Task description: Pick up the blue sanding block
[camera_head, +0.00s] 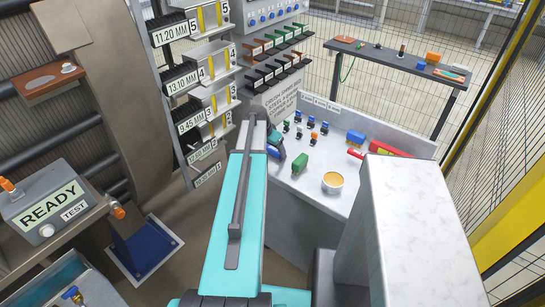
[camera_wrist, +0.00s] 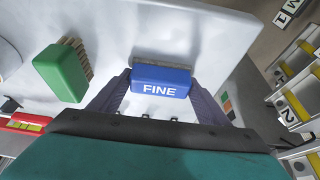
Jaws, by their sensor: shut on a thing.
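The blue sanding block, marked FINE, (camera_wrist: 160,87) is in the middle of the wrist view, with a grey strip along its far edge. My gripper (camera_wrist: 161,79) has one grey finger on each side of it and is shut on it. The pale bench top (camera_wrist: 125,30) lies behind the block; I cannot tell whether the block touches it.
A green brush (camera_wrist: 62,75) lies left of the block; the bench also bears a yellow-filled cup (camera_head: 333,183), red items (camera_head: 388,149) and small coloured parts. Labelled shelves (camera_head: 215,95) stand close on the left. A tall pale block (camera_head: 415,225) stands at front right.

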